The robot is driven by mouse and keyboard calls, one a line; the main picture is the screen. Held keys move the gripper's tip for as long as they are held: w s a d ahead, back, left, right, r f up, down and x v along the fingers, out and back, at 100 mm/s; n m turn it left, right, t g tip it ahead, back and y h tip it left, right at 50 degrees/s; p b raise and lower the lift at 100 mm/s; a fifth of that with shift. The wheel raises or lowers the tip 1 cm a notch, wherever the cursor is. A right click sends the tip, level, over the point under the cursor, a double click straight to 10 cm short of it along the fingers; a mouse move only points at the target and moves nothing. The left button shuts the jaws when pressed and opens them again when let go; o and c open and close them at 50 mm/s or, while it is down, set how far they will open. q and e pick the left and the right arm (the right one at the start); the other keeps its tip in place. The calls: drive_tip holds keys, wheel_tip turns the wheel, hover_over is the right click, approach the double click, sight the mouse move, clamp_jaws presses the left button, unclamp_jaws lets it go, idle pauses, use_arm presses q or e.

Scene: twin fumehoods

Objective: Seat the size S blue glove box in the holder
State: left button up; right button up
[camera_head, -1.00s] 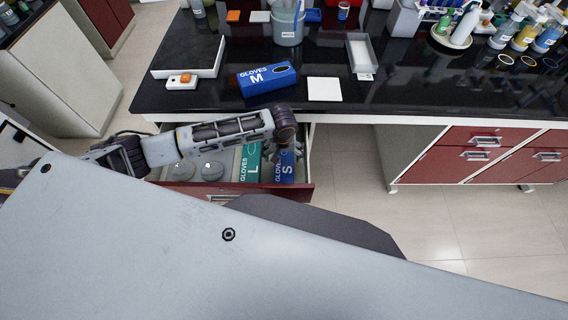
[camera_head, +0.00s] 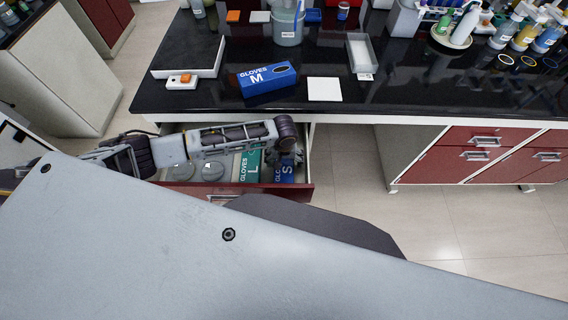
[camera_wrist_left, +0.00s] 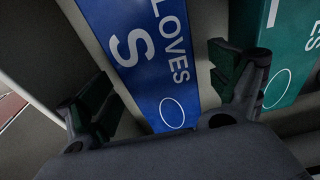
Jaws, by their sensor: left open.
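The blue size S glove box (camera_head: 285,179) lies in the open drawer, right of a green size L box (camera_head: 250,166). My left gripper (camera_head: 288,163) is over the S box and hides part of it. In the left wrist view the open fingers (camera_wrist_left: 163,95) are on either side of the blue S box (camera_wrist_left: 150,60), with nothing gripped. The green box (camera_wrist_left: 290,50) shows at right there. An open pale tray-like holder (camera_head: 374,56) stands empty on the bench. My right gripper is not in view.
A blue size M box (camera_head: 267,79) and a white square (camera_head: 324,89) lie on the black bench (camera_head: 420,98). The bench's front edge overhangs the drawer (camera_head: 308,160). Round grey items (camera_head: 212,171) sit at the drawer's left. Bottles crowd the bench's back right.

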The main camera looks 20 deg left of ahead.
sight(284, 160)
use_arm(q)
drive_tip(key=c, duration=1.3)
drive_tip(key=shift+r, duration=0.1)
wheel_tip(284, 160, up, 10)
idle(0.6)
